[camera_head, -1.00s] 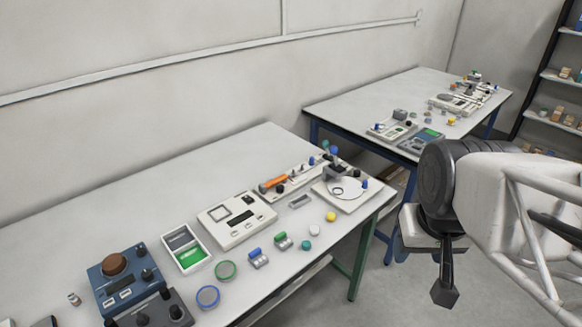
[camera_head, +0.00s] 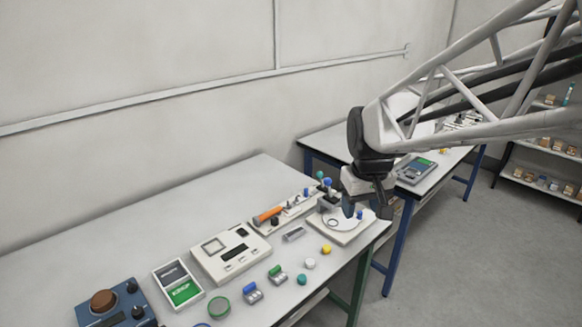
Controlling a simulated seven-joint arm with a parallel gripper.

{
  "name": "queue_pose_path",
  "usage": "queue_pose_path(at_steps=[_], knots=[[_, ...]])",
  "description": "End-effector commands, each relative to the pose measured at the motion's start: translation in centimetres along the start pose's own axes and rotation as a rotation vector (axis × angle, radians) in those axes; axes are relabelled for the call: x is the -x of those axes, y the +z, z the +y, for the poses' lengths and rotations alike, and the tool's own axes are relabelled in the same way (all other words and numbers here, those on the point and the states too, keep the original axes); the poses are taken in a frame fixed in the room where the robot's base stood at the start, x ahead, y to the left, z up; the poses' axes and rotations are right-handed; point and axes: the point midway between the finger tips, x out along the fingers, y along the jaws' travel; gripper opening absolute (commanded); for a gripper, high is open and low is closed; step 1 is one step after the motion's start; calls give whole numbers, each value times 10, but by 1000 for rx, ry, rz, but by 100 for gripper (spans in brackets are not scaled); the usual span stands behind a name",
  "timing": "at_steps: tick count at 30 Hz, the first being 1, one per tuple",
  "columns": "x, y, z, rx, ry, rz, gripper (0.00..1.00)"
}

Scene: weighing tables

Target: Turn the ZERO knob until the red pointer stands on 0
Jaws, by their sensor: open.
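My gripper (camera_head: 367,208) hangs fingers down over the far right end of the near table (camera_head: 235,185), apparently above the white base with a pale round plate (camera_head: 345,226). Its jaws are open with nothing seen between them. Small dark and blue knobs stand close to it, partly hidden by the gripper. A blue box (camera_head: 112,308) with a brown round top and black knobs is at the lower left, cut by the frame edge. No ZERO label or red pointer can be made out at this size, so I cannot tell which knob is ZERO.
A white instrument (camera_head: 230,253) and a tray with dark and green cards (camera_head: 179,284) stand mid-table. Several small coloured pieces lie along the front edge. An orange-handled item (camera_head: 267,215) lies behind. A second table and shelves are beyond. The near table's back is clear.

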Motion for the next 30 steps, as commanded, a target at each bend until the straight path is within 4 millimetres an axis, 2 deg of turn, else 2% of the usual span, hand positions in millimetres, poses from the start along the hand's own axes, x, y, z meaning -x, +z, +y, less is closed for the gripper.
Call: queue_pose_path(at_steps=[3,17,30], knots=[[-10,-27,-3,37,-5,-12,57],[-59,-126,-23,182,-22,-47,57],[-124,-213,-54,321,-40,-81,57]])
